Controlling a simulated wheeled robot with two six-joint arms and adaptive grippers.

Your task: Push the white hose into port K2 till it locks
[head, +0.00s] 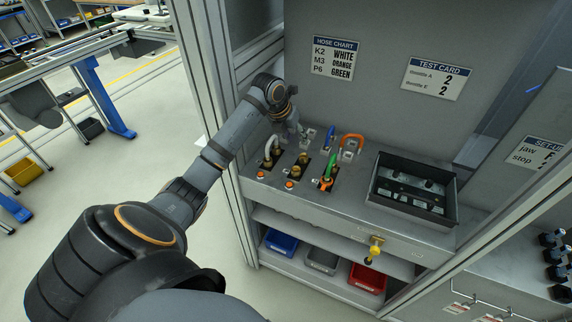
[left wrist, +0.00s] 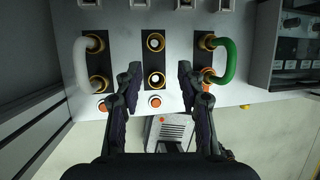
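The white hose (head: 267,148) is a short loop at the left end of the panel. In the left wrist view, the white hose (left wrist: 81,67) has its ends at the upper and lower brass ports of the left column. I cannot tell whether either end is locked. My left gripper (left wrist: 159,72) is open and empty over the middle column, to the right of the white hose and apart from it. The middle column's lower port (left wrist: 155,81) shows empty between the fingers. In the head view my left gripper (head: 291,128) is above the panel's back left. Port labels are unreadable.
The green hose (left wrist: 228,60) loops at the right column. An orange hose (head: 351,142) is at the panel's back. A black tray (head: 450,211) stands to the right. Orange buttons line the panel's front. The hose chart (head: 333,59) pairs K2 with white. A yellow handle (head: 375,249) protrudes in front.

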